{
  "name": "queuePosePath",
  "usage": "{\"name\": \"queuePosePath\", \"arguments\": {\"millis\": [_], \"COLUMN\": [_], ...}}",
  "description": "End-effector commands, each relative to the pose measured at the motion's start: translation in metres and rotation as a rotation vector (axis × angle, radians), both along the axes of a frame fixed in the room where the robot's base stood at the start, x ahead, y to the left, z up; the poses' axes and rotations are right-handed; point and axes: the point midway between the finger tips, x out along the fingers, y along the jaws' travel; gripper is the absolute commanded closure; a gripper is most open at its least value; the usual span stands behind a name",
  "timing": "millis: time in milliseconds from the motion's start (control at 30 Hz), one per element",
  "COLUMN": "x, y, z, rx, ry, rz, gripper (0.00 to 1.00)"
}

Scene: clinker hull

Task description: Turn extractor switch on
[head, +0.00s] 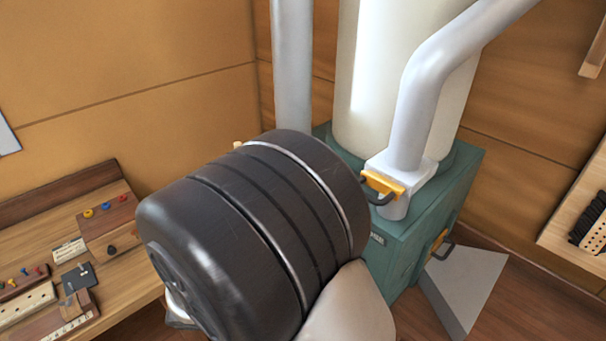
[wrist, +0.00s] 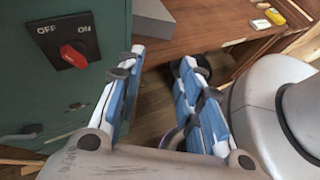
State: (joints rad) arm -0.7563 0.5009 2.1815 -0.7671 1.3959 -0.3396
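The extractor switch (wrist: 73,57) is a red knob on a dark plate on the green cabinet, at the upper left of the wrist view. OFF is printed on its left and ON on its right. The knob's upper-left end seems to lean toward OFF. My gripper (wrist: 160,62) is open and empty, with blue-padded fingers spread apart. The switch is left of the left finger, outside the gap, and no touch shows. In the head view the extractor's green cabinet (head: 402,238) shows, but my dark arm covers part of it; the switch and gripper are hidden there.
A white pipe (head: 425,85) with a yellow-handled gate (head: 383,184) enters the extractor. A wooden bench (head: 130,262) with small tools stands at the left. A grey handle (wrist: 20,133) sticks out below the switch. A grey block (wrist: 165,20) stands beyond the fingers.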

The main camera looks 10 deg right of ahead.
Motion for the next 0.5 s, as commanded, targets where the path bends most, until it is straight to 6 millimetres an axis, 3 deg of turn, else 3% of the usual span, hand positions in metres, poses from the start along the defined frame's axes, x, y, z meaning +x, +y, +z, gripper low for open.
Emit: {"name": "queuePosePath", "arguments": {"millis": [100,300,500], "x": [0.015,0.028,0.030], "y": [0.031,0.076,0.095], "z": [-0.027,-0.063,-0.081], "rx": [-0.217,-0.489,-0.607], "ry": [0.117,0.222,0.254], "rz": [0.238,0.522,0.641], "gripper": [0.67,0.67,0.67]}}
